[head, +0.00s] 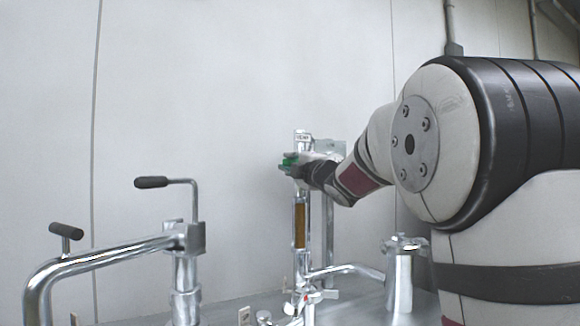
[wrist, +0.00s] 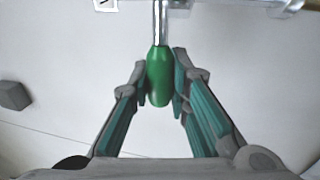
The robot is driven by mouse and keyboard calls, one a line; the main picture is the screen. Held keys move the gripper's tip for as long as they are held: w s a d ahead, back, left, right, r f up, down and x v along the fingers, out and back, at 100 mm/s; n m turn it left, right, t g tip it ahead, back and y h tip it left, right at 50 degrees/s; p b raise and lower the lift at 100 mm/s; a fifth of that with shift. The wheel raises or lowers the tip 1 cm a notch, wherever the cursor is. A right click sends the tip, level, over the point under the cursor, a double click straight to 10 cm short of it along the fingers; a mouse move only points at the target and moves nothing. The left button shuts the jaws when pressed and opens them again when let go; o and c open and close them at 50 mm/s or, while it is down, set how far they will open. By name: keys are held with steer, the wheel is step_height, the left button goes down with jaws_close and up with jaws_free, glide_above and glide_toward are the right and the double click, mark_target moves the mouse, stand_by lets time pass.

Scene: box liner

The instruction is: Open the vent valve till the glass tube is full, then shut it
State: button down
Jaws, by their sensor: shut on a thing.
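My gripper (wrist: 160,82) is shut on a green handle (wrist: 158,70), one finger on each side of it. The handle sits on a thin metal rod at the top of the wrist view. In the head view the green handle (head: 290,160) shows beside the top of the upright metal fitting, with my gripper (head: 297,167) on it. Below it the glass tube (head: 300,226) stands upright and shows brown-amber along its visible window. I cannot tell exactly where its liquid level ends. The valve body behind the handle is partly hidden by my gripper.
A bent steel pipe (head: 100,256) with black-handled cranks (head: 152,182) stands at the left. A lidded metal can (head: 399,275) stands right of the tube, near my arm. A small valve (head: 310,295) sits below the tube.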

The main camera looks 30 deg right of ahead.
steer(key=shift+a, duration=0.1)
steer(key=c, duration=1.5)
jaws_free()
steer(key=s, duration=0.4)
steer(key=s+f, duration=0.1)
steer(key=s, duration=0.3)
steer(key=s+f, duration=0.1)
steer(key=s, duration=0.2)
steer(key=shift+s+f, duration=0.25)
steer(key=shift+s, duration=0.15)
